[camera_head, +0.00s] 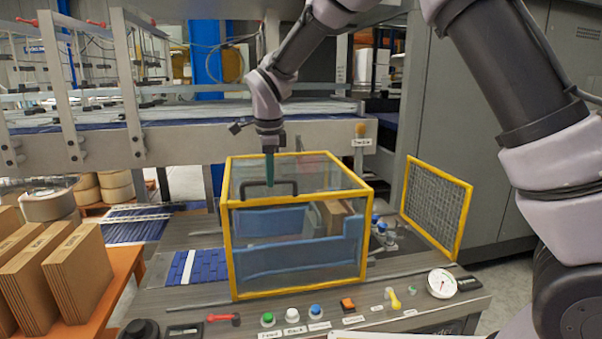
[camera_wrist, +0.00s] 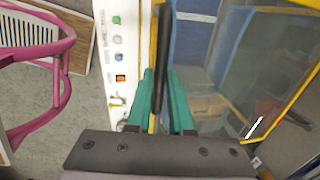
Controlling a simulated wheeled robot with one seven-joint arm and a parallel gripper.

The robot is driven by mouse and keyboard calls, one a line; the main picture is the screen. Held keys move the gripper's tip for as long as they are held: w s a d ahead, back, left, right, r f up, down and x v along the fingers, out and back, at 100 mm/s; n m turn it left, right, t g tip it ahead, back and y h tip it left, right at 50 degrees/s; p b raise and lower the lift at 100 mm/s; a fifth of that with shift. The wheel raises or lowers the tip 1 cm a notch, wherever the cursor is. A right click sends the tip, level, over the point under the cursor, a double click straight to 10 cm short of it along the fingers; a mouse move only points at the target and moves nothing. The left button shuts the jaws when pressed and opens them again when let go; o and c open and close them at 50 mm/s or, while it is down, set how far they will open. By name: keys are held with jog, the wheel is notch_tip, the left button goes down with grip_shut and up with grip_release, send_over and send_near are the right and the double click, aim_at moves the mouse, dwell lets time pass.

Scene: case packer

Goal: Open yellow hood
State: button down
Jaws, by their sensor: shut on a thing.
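The yellow hood (camera_head: 232,247) is a yellow-framed box with clear panels on the machine table, and it looks closed. Its black handle (camera_head: 284,183) is on the top near the front left. My gripper (camera_head: 269,180) points down at the handle from above. In the wrist view the handle (camera_wrist: 163,55) runs between the green fingers of my gripper (camera_wrist: 160,85), which are shut on it. Through the panels I see blue guides (camera_head: 300,254) and a brown carton (camera_head: 333,214) inside the hood.
A row of buttons (camera_head: 315,311), a red-handled lever (camera_head: 222,317) and a gauge (camera_head: 441,283) line the front edge. A yellow mesh guard (camera_head: 434,205) stands to the right. Flat cartons (camera_head: 78,275) stand on an orange table at left. A pink chair (camera_wrist: 40,50) shows in the wrist view.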

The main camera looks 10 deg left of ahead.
aim_at(252, 182)
jog(key=shift+s+a, duration=0.25)
jog(key=shift+a, duration=0.5)
jog(key=shift+s+a, duration=0.25)
jog(key=shift+a, duration=0.5)
jog(key=shift+s+a, duration=0.25)
jog(key=shift+a, duration=0.5)
jog(key=c, duration=0.8)
grip_release()
notch_tip(252, 182, up, 11)
jog(key=s, duration=0.2)
jog(key=shift+d+f, duration=0.15)
jog(key=shift+d, duration=0.25)
